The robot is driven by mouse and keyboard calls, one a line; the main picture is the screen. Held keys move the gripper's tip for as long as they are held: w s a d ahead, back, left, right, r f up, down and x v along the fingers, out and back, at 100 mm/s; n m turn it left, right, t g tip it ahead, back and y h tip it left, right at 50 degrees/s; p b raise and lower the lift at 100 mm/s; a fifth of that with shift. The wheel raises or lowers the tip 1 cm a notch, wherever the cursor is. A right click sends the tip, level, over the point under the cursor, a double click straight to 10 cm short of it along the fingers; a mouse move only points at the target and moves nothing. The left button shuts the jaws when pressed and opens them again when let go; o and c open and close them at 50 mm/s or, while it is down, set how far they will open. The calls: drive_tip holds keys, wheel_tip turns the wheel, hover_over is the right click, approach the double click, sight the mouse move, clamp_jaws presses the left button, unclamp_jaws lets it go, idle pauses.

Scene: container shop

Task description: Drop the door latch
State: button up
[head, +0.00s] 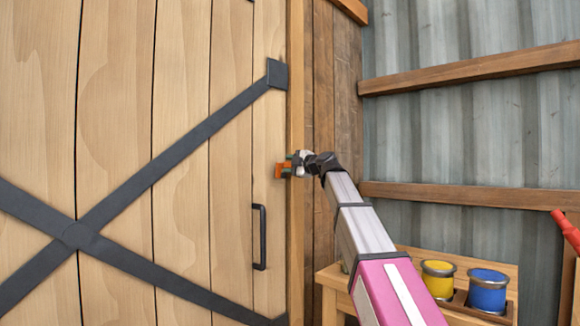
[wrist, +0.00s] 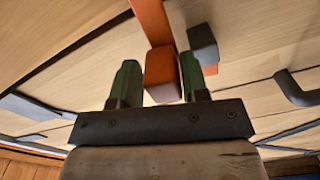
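The door latch is an orange bar (wrist: 152,22) with a thicker orange end block (wrist: 162,75). In the head view the orange latch (head: 281,171) shows small at the right edge of the plank door (head: 180,100). A dark grey bracket (wrist: 203,44) sits beside the bar in the wrist view. My gripper (wrist: 158,82) has its two green fingers on either side of the end block. A gap shows at the left finger; the right finger is close to the block, and I cannot tell whether it touches. In the head view my gripper (head: 296,165) is at the latch.
A black door handle (head: 260,236) is below the latch and also shows in the wrist view (wrist: 296,90). Dark crossed braces (head: 170,160) span the door. At lower right, a wooden bench (head: 333,278) holds a yellow pot (head: 438,280) and a blue pot (head: 487,294). Corrugated wall stands behind.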

sight(294, 147)
drive_tip(key=shift+f, duration=0.2)
drive_tip(key=shift+w+d+r, duration=0.1)
drive_tip(key=shift+w+r, duration=0.05)
drive_tip(key=shift+r, duration=0.3)
drive_tip(key=shift+w+d+r, duration=0.1)
drive_tip(key=shift+r, duration=0.35)
drive_tip(key=r+m, duration=0.1)
drive_tip(key=m, duration=0.1)
drive_tip(key=w+r+m, duration=0.1)
drive_tip(key=m, duration=0.1)
drive_tip(key=shift+w+d+r, duration=0.1)
drive_tip(key=shift+d+r, duration=0.2)
drive_tip(key=shift+d, duration=0.1)
drive_tip(key=w+d+r+m, duration=0.1)
drive_tip(key=m, duration=0.1)
drive_tip(key=w+d+r+m, duration=0.1)
drive_tip(key=m, duration=0.1)
drive_tip(key=w+d+r+m, duration=0.1)
drive_tip(key=m, duration=0.1)
drive_tip(key=shift+w+m, duration=0.35)
drive_tip(key=shift+m, duration=0.05)
drive_tip(key=v, duration=1.1)
wheel_tip(294, 147, down, 32)
drive_tip(key=w+d+m+g+h, duration=0.1)
drive_tip(key=d+m+g+h, duration=0.1)
drive_tip(key=m+h, duration=0.3)
drive_tip(key=shift+w+d+f+m, duration=0.2)
drive_tip(key=shift+w+d+m, duration=0.15)
drive_tip(key=shift+m, duration=0.05)
